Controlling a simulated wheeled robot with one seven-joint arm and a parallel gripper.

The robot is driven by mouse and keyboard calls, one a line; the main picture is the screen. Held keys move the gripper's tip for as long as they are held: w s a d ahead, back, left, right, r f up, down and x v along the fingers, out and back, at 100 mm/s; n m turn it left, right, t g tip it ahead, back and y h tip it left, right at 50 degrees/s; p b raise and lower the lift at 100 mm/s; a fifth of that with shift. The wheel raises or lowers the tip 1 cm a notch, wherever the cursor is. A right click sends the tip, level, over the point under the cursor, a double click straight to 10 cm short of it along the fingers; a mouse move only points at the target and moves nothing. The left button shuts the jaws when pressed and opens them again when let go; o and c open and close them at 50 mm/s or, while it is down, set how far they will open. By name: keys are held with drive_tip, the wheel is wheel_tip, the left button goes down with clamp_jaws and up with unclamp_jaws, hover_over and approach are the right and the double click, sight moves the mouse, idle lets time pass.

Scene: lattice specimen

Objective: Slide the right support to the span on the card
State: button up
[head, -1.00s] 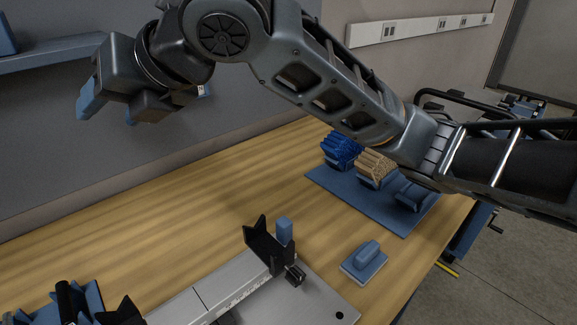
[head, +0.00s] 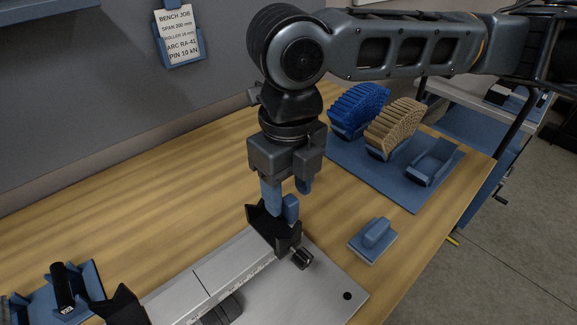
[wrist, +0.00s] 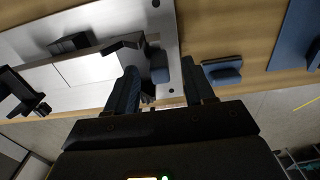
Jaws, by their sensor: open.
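The left support (head: 122,306) is black and stands at the rail's other end. The card (head: 179,35) hangs on the wall; its span line seems to read 200 mm.
A blue block with a grip (head: 374,240) lies right of the rail's plate. A blue mat (head: 400,178) behind holds a blue arched piece (head: 357,106), a tan arched piece (head: 395,125) and an empty blue cradle (head: 434,163). A black roller (head: 62,287) sits in a blue holder.

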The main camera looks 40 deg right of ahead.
drive_tip(key=shift+f, duration=1.3)
drive_tip(key=shift+c, duration=0.2)
drive_tip(key=shift+a, duration=0.1)
clamp_jaws()
